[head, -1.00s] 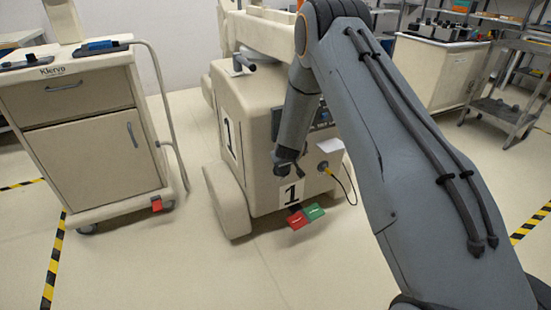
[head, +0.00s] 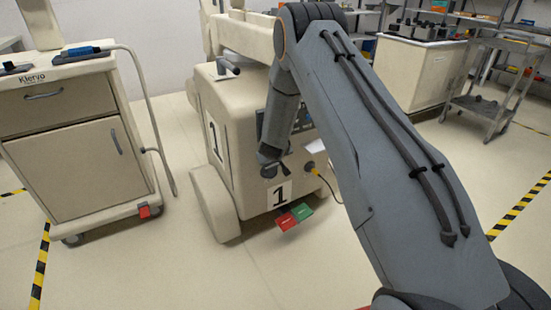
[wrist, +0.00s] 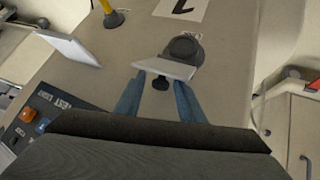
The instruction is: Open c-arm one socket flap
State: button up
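The c-arm one unit (head: 240,110) is a cream box marked "1" left of my arm. In the wrist view its dark round socket (wrist: 187,46) sits below the "1" label. A pale socket flap (wrist: 165,68) stands out from the socket at an angle, with a dark knob (wrist: 161,83) on its near side. My gripper (wrist: 156,88) has two blue fingers spread either side of the knob, with visible gaps. The fingertips reach the flap; whether they touch it I cannot tell. In the head view the gripper end is small and dark at the unit's front, and the fingers are not clear.
A control panel (wrist: 40,115) lies lower left. Red and green tags (head: 295,216) hang under the unit. A Klervo cart (head: 75,140) stands left. Floor in front is clear.

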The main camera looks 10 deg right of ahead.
jog(key=v, duration=0.7)
jog(key=shift+s+r+p, duration=0.25)
jog(key=shift+s+p, duration=0.05)
jog(key=shift+a+r, duration=0.1)
jog(key=s+a+r+g+y+p, duration=0.3)
jog(key=s+r+p, duration=0.2)
jog(key=s+r, duration=1)
jog(key=s+d+r+g+p, duration=0.1)
jog(key=s+r, duration=0.4)
jog(key=s, duration=1)
jog(key=s+r+m+g+p, duration=0.1)
jog(key=s+r+g+p, duration=0.2)
jog(key=s, duration=1.2)
notch_tip(320, 180, up, 2)
jog(key=shift+s+d+g+p, duration=0.3)
jog(key=shift+d+g+p, duration=0.1)
jog(key=shift+g, duration=0.6)
jog(key=shift+c, duration=0.6)
jog(key=shift+w, duration=0.1)
